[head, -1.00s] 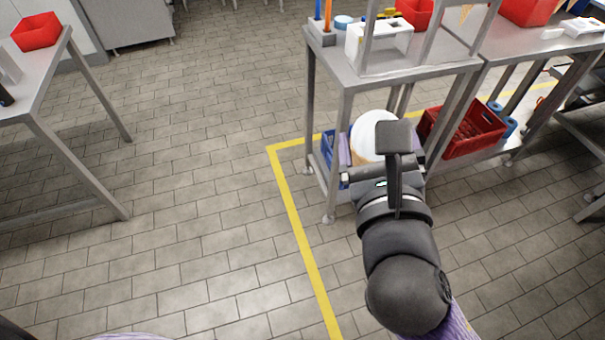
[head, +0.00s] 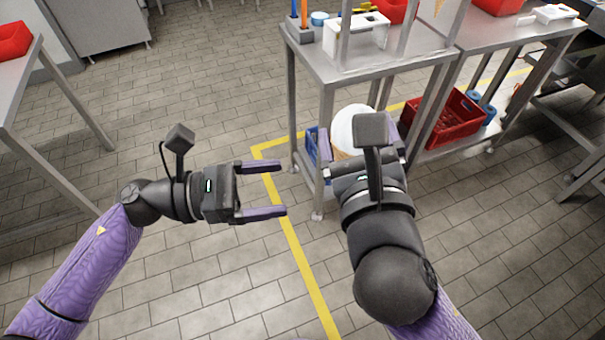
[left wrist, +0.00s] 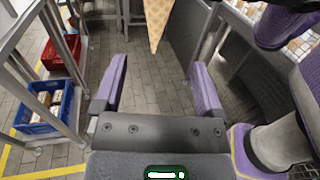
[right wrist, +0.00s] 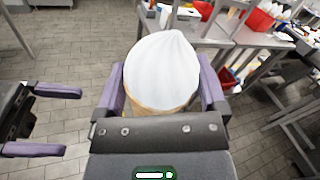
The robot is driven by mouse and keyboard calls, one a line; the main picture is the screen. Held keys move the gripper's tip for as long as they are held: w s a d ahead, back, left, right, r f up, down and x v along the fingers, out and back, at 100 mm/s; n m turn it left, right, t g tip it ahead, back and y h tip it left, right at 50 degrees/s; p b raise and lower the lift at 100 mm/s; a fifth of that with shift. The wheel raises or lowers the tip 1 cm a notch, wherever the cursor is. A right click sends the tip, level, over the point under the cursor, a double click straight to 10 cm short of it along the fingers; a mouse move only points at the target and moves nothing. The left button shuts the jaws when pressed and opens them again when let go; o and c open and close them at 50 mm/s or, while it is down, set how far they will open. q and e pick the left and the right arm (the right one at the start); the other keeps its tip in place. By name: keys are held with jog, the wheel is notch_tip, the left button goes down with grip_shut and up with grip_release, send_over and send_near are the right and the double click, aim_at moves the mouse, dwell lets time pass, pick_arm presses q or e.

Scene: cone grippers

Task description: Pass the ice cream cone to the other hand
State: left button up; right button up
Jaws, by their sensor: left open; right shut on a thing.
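The ice cream cone (head: 352,128) has a white swirl on top and a tan wafer cone. My right gripper (head: 357,145) is shut on it, and its camera housing hides part of it in the head view. In the right wrist view the white swirl (right wrist: 162,72) stands up between the purple fingers. My left gripper (head: 282,190) is open and empty, left of the cone, with its fingers pointing right toward it. In the left wrist view the wafer's tip (left wrist: 156,25) hangs down beyond the open fingers, apart from them.
A metal table (head: 345,82) stands beyond the cone, with a red crate (head: 441,125) and a blue crate (head: 312,143) low down. Another table (head: 25,75) is at the left. Tiled floor (head: 200,100) is open between them.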

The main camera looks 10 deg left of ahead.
pick_arm(q)
jog(key=x, duration=1.2)
jog(key=shift+w, duration=0.1)
jog(key=c, duration=0.9)
jog(key=shift+c, duration=0.8)
pick_arm(e)
jog(key=o, duration=0.6)
